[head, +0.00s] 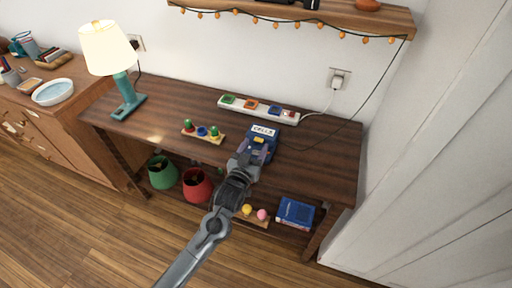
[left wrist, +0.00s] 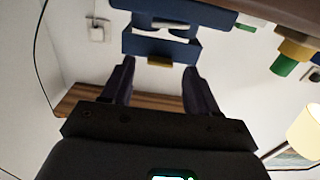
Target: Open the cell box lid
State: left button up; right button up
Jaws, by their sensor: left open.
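The blue cell box (head: 262,152) stands on the dark wooden desk, with a white "CELLS" label and a small yellow catch on its front. In the left wrist view, the blue box (left wrist: 185,48) is ahead of the fingers, with its yellow catch (left wrist: 160,62) between the fingertip lines. A pale strip with dark shapes shows between two blue parts there; I cannot tell whether the lid is raised. My left gripper (head: 243,158) is open and empty, close in front of the box. It shows in the left wrist view (left wrist: 159,68) with fingers apart. My right gripper is out of view.
A white power strip (head: 258,108) with coloured blocks lies behind the box. A peg board (head: 204,134) sits to the left, and a teal lamp (head: 124,88) stands farther left. The desk (head: 325,150) is clear right of the box. A shelf (head: 300,14) hangs above.

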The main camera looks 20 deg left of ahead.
pick_arm(q)
jog(key=shift+w, duration=0.75)
grip_shut()
